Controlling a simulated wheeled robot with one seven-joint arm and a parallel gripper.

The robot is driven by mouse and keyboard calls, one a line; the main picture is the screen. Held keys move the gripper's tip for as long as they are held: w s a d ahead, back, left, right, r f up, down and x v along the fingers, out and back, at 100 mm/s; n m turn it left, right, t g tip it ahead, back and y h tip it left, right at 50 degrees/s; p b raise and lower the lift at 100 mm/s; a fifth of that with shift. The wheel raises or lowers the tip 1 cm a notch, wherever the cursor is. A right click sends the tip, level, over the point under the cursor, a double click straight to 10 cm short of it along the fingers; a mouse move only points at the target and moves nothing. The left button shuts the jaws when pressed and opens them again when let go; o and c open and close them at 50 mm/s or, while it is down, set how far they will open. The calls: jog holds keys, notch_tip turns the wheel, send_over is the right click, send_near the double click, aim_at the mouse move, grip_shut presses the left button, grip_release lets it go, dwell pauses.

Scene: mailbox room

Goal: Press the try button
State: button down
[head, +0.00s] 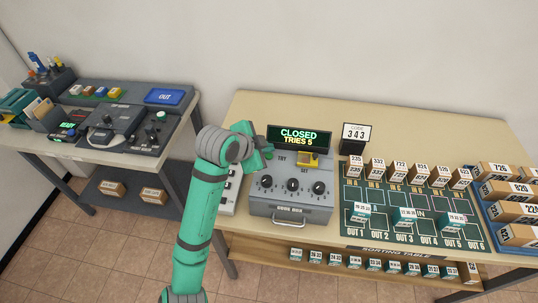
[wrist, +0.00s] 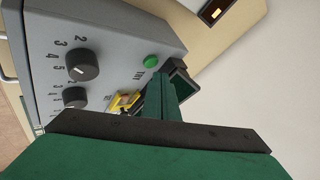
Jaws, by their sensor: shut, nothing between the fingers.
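The grey code box (head: 290,208) stands on the table with three dials on its face. Its display (head: 299,136) reads "CLOSED TRIES 5". The round green try button (wrist: 151,61) sits on the box's upper face beside the TRY label in the wrist view. In the head view my gripper (head: 267,149) is at the box's upper left, by the TRY label, and partly covers that area. In the wrist view my gripper (wrist: 180,82) is shut and empty, its tips just beside the button. I cannot tell whether they touch it.
A yellow piece (head: 308,160) sits at the SET label, close right of my gripper. A sorting mat (head: 420,237) with small boxes lies right. A second desk with devices (head: 113,128) stands left.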

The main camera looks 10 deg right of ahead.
jog(key=shift+a+f, duration=0.1)
jog(key=shift+f, duration=0.05)
jog(key=shift+w+a+f, duration=0.1)
jog(key=shift+f, duration=0.2)
jog(key=shift+w+f, duration=0.1)
jog(key=shift+w, duration=0.05)
dwell(0.4)
jog(key=shift+a, duration=0.1)
jog(key=shift+d+f, duration=0.25)
jog(key=shift+a+f, duration=0.1)
jog(key=shift+a, duration=0.05)
dwell(0.4)
jog(key=shift+r, duration=0.9)
